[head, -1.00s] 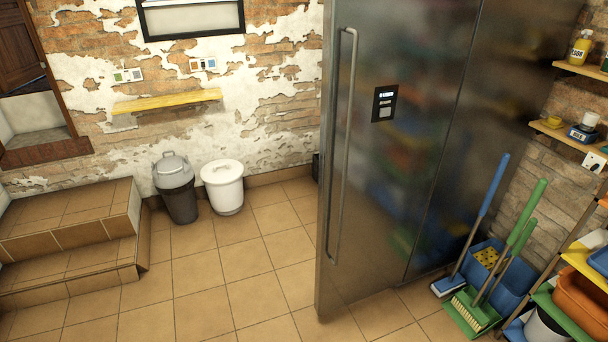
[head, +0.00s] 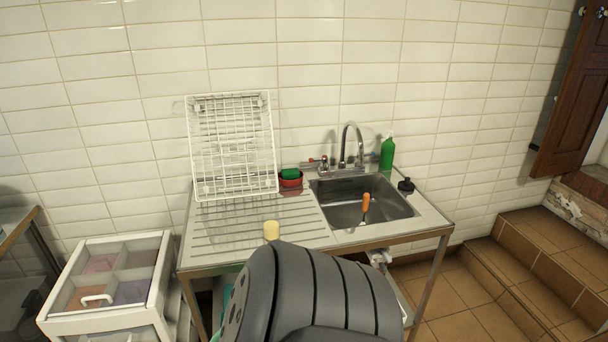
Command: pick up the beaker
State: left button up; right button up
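Neither of my grippers is in view.
The steel sink (head: 358,204) holds an orange-handled tool (head: 366,203). A white wire rack (head: 232,146) leans on the tiled wall. A red bowl (head: 291,181), green bottle (head: 387,152) and black object (head: 405,186) surround the basin. White drawers (head: 105,285) stand left; tiled steps (head: 540,270) right.

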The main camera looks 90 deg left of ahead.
aim_at(271, 222)
jog(key=u, duration=3)
jog(key=i+l, duration=0.1)
jog(key=l, duration=0.45)
jog(key=i+l+u, duration=0.15)
jog(key=l, duration=0.45)
jog(key=k+j, duration=0.05)
